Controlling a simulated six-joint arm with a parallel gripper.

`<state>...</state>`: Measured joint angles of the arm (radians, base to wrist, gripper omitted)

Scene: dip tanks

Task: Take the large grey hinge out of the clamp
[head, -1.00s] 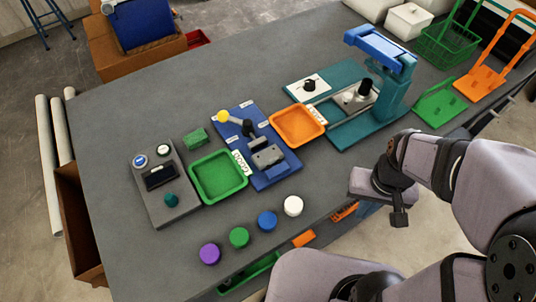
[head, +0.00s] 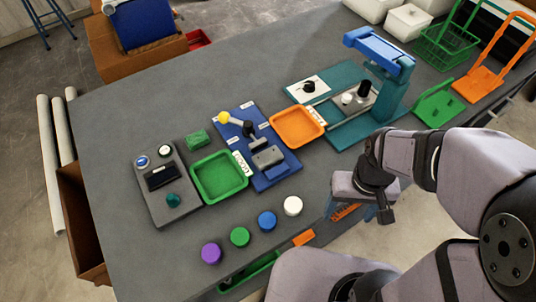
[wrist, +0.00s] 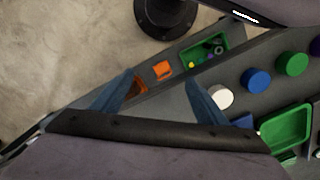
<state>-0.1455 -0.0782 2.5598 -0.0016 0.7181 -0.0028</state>
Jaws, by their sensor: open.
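The clamp (head: 275,181) is a blue base with a lever ending in a yellow knob, standing mid-table in the head view. The large grey hinge (head: 268,158) appears as a grey block on this base, below the lever. Whether the clamp presses on it is too small to tell. My gripper (wrist: 160,78) is open, with two blue fingers apart and nothing between them. In the head view it hangs by the table's front edge, right of and nearer than the clamp. In the wrist view only a blue corner of the clamp base (wrist: 243,121) shows; the hinge is not visible.
A green tray (head: 204,198) is left of the clamp and an orange tray (head: 279,125) right of it. A teal press (head: 393,95) stands farther right. White (head: 292,206), blue, green and purple round caps line the front. A control box (head: 172,208) is at left.

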